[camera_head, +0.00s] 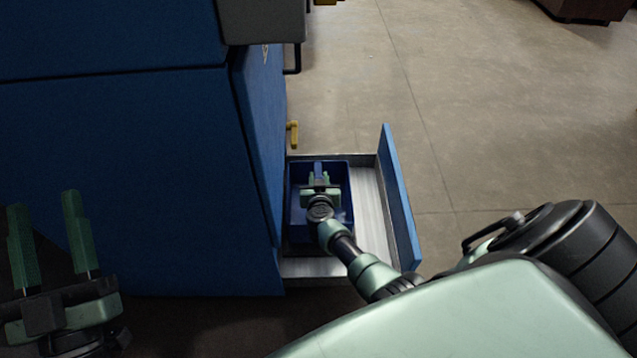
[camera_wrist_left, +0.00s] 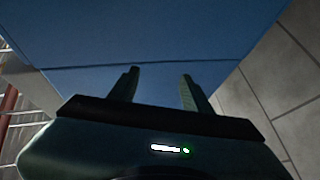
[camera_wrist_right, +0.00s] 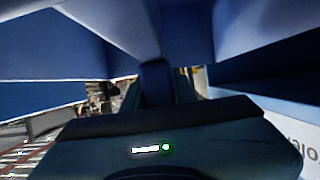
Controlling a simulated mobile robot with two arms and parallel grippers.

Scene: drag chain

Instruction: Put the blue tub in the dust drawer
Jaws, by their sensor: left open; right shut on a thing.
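The blue tub (camera_head: 296,222) sits inside the outline of the pulled-out dust drawer (camera_head: 370,205), at its left side next to the blue machine. I cannot tell whether its bottom touches the drawer floor. My right gripper (camera_head: 319,178) reaches down over the tub and is shut on a narrow blue part of it. In the right wrist view that blue part (camera_wrist_right: 156,78) shows between the fingers. The gripper and wrist hide some of the tub's inside. My left gripper (camera_head: 43,203) is open and empty at the lower left, in front of the machine.
The blue machine body (camera_head: 130,170) fills the left side. The drawer's upright blue front panel (camera_head: 399,200) stands to the right of the tub, with bare metal floor between. A yellow handle (camera_head: 292,133) sticks out behind the drawer.

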